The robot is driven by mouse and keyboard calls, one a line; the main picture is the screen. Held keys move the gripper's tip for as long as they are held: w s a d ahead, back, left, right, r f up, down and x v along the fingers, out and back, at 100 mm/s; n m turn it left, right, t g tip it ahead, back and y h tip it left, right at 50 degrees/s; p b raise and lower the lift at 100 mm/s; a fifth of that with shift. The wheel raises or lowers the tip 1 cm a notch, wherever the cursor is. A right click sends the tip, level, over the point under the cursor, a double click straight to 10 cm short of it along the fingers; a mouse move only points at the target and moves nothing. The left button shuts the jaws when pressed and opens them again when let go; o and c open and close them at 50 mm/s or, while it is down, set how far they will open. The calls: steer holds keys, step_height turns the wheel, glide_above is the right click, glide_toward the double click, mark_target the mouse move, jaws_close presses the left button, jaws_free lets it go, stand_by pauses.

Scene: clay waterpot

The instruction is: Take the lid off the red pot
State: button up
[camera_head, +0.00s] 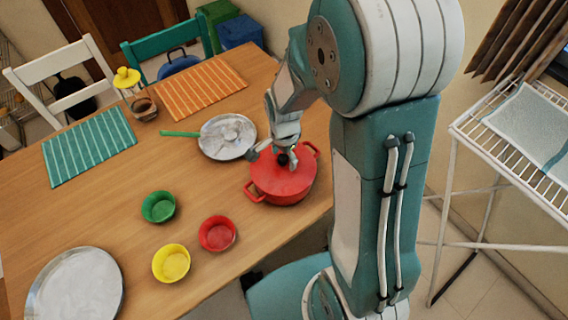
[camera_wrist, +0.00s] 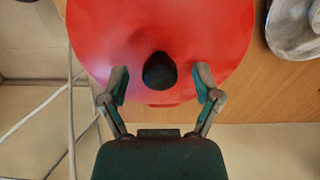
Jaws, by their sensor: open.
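The red pot (camera_head: 262,186) stands near the right edge of the wooden table, with a handle on each side. Its red lid (camera_head: 290,184) is on it and has a dark round knob (camera_wrist: 160,71) in the middle. My gripper (camera_head: 277,157) is above the lid at the knob. In the wrist view my gripper (camera_wrist: 160,88) is open, with one finger on each side of the knob and a visible gap to both. The knob is partly hidden by the fingers in the head view.
A metal plate (camera_head: 226,146) with a green-handled utensil (camera_head: 181,134) lies behind the pot. Green (camera_head: 158,207), yellow (camera_head: 171,263) and red (camera_head: 217,233) bowls stand left of it. A large metal tray (camera_head: 76,290) lies front left. A white rack (camera_head: 500,150) stands off the table at right.

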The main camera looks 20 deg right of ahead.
steer(key=shift+a+f, duration=0.25)
steer(key=shift+a, duration=0.1)
steer(key=shift+d, duration=0.25)
jaws_close()
